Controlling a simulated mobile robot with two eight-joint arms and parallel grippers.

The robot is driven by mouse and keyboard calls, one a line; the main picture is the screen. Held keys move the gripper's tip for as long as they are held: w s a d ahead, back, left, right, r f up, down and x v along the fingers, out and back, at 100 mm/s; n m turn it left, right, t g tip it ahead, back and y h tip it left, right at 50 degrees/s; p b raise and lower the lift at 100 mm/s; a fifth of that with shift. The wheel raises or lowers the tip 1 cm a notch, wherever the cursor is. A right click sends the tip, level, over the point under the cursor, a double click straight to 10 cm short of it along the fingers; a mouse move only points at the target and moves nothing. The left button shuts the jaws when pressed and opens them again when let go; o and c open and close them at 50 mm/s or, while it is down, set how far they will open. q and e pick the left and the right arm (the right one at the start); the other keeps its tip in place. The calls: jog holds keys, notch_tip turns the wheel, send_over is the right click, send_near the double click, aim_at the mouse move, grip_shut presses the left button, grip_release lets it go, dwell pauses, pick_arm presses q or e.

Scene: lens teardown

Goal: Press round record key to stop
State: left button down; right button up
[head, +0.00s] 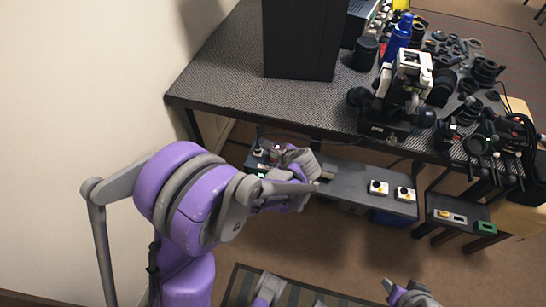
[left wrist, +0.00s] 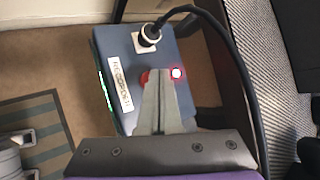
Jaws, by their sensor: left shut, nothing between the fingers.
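The recorder box (left wrist: 112,60) is a blue-grey case with a white label, seen in the left wrist view. In the head view the box (head: 256,160) sits at the left end of a low grey shelf, partly hidden by my arm. A round red key (left wrist: 144,76) shows at the edge of my fingertips, mostly covered by them. My left gripper (left wrist: 161,80) is shut and empty, its fingertips over the box's face at the key; contact cannot be told. A lit red-white lamp (left wrist: 176,73) glows right of the fingertips. My right gripper (head: 412,295) shows only partly at the bottom edge.
A black cable (left wrist: 205,22) runs from a white-collared socket (left wrist: 148,35) on the box. The low shelf (head: 345,182) carries two white boxes with black buttons (head: 378,188). Above is a dark table (head: 235,95) crowded with lens parts at the right. Floor in front is mostly open.

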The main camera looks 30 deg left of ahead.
pick_arm(q)
jog(key=shift+f+b, duration=0.35)
jog(key=shift+f, duration=0.1)
dwell(0.6)
jog(key=shift+r, duration=0.2)
jog(key=shift+r+p, duration=0.6)
jog(key=shift+r, duration=0.15)
jog(key=shift+r, duration=0.1)
notch_tip(320, 180, up, 6)
jog(key=p, duration=0.4)
